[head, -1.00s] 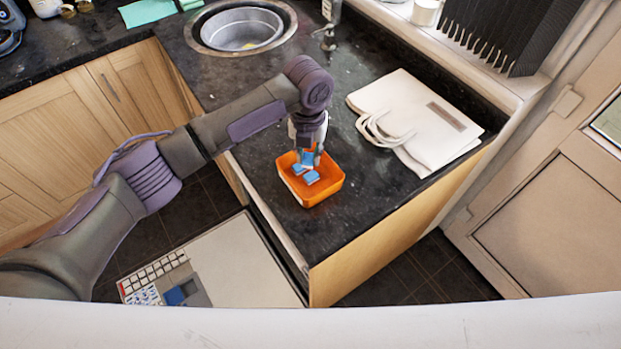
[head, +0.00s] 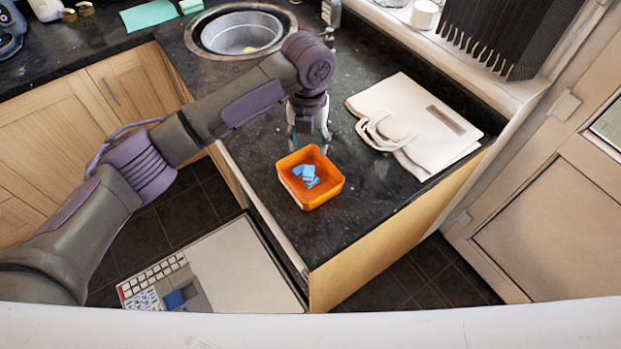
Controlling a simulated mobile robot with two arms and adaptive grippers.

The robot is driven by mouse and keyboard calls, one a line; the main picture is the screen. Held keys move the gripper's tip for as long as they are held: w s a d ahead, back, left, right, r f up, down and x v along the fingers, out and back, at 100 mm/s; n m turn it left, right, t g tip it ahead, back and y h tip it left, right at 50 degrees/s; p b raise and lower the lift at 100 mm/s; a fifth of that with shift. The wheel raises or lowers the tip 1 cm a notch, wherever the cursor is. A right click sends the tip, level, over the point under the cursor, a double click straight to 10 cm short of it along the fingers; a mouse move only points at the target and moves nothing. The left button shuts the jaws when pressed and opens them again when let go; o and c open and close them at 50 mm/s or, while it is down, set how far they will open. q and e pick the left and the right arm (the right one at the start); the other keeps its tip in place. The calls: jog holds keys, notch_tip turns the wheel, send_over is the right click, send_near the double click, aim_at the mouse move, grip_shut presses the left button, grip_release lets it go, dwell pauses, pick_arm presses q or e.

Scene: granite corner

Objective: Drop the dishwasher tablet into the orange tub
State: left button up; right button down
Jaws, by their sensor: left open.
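The orange tub (head: 326,192) stands on the dark granite worktop. My left gripper (head: 308,143) is open and empty, above and just behind the tub's far rim, pointing down. The tub's rim hides part of the space below the fingertips. My right gripper is not in view.
A white cloth bag (head: 425,120) lies flat to the right of the tub. A round sink (head: 242,32) and a tap (head: 331,20) are behind. An open drawer (head: 235,265) with a compartment of small items is at the front left.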

pick_arm(q)
notch_tip(320, 180, up, 7)
jog(key=shift+f, duration=0.15)
dwell(0.5)
